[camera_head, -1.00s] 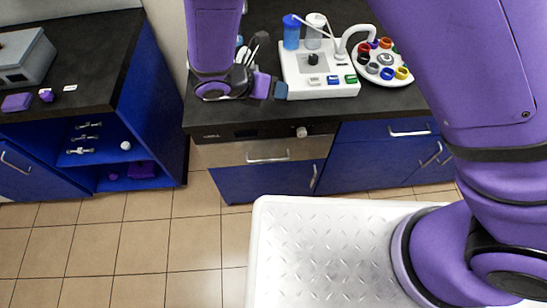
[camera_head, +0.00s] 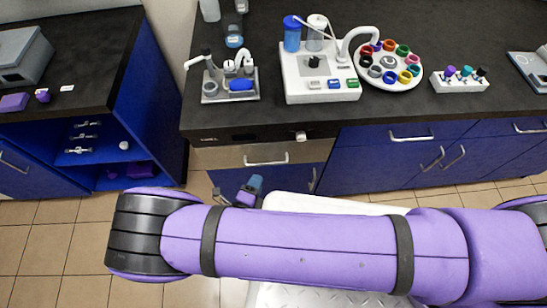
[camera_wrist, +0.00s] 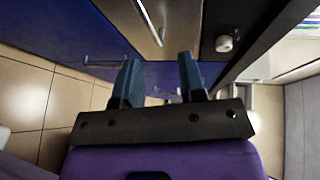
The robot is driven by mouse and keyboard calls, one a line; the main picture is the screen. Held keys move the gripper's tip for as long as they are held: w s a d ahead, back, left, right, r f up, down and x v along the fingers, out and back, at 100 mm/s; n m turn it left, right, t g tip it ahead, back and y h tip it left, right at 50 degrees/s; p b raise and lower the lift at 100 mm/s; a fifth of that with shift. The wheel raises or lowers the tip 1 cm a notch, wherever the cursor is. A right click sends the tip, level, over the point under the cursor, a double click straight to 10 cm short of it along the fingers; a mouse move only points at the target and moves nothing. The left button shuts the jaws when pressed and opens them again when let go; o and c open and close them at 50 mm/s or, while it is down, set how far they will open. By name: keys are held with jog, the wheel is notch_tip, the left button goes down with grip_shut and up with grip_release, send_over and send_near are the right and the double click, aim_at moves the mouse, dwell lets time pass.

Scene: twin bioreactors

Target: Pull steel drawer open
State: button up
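The steel drawer (camera_head: 222,157) is a brushed metal front under the black countertop, with a horizontal bar handle (camera_head: 266,161). It looks closed, flush with the cabinet. My gripper (camera_head: 254,184) is just below and in front of the drawer, before the blue cabinet door. In the wrist view, my gripper (camera_wrist: 158,78) has two blue fingers spread apart with nothing between them. The drawer's handle (camera_wrist: 150,22) shows ahead of the fingertips, apart from them, and the steel front (camera_wrist: 186,24) lies beside it. My forearm covers the lower part of the head view.
Below the drawer is a blue door (camera_head: 285,178) with its own handle (camera_wrist: 105,63). A white knob (camera_head: 301,135) sits above the drawer at right. The countertop (camera_head: 290,120) carries lab devices. An open blue shelf unit (camera_head: 140,120) stands at left, with tiled floor between.

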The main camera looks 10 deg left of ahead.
aim_at(269, 163)
jog(key=shift+n+y, duration=0.4)
jog(key=shift+n, duration=0.3)
jog(key=x, duration=0.3)
jog(key=f+x, duration=0.1)
jog(key=x, duration=0.7)
jog(key=shift+s+d+f, duration=0.1)
jog(key=shift+d+f, duration=0.15)
grip_shut()
